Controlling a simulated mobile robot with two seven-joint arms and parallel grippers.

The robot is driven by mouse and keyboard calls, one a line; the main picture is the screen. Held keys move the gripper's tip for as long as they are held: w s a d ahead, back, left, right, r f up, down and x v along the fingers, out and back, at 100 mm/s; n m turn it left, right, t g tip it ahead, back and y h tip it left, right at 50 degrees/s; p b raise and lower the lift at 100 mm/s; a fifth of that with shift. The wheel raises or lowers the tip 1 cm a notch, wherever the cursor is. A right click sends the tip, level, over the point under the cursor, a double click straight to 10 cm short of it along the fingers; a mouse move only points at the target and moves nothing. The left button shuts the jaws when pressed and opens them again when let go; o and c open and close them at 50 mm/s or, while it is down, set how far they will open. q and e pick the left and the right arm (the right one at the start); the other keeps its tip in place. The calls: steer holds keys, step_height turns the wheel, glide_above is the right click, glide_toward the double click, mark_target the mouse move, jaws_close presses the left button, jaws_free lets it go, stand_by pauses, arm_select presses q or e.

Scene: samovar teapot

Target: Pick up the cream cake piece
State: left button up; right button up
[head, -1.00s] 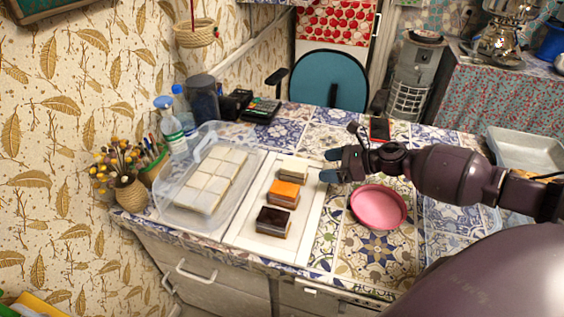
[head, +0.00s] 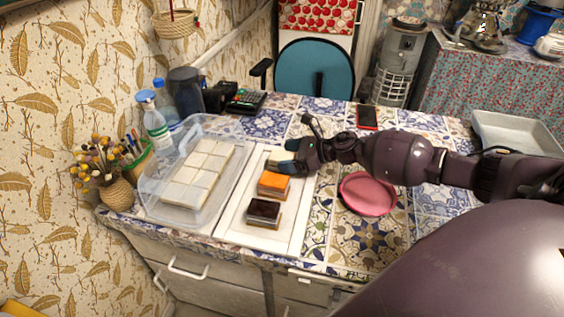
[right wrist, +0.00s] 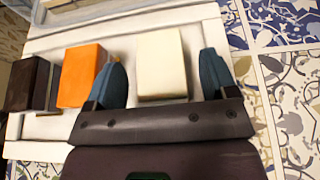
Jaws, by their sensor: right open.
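The cream cake piece (right wrist: 162,64) stands on the white board (right wrist: 200,28) in the right wrist view, between the two open fingers of my right gripper (right wrist: 164,80). In the head view the right gripper (head: 284,155) covers most of the cream piece (head: 276,157) at the far end of the board. The orange cake piece (head: 273,183) lies nearer, just outside the left finger in the wrist view (right wrist: 80,75). My left gripper is not in view.
The dark chocolate cake piece (head: 264,211) stands at the board's near end. A clear plastic container (head: 152,196) with several white pieces sits left of the board. A pink plate (head: 368,194) lies to the right, below my right arm. A phone (head: 367,117) lies behind.

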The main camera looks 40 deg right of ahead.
steer(key=shift+x, duration=1.05)
steer(key=c, duration=1)
steer(key=shift+r, duration=0.1)
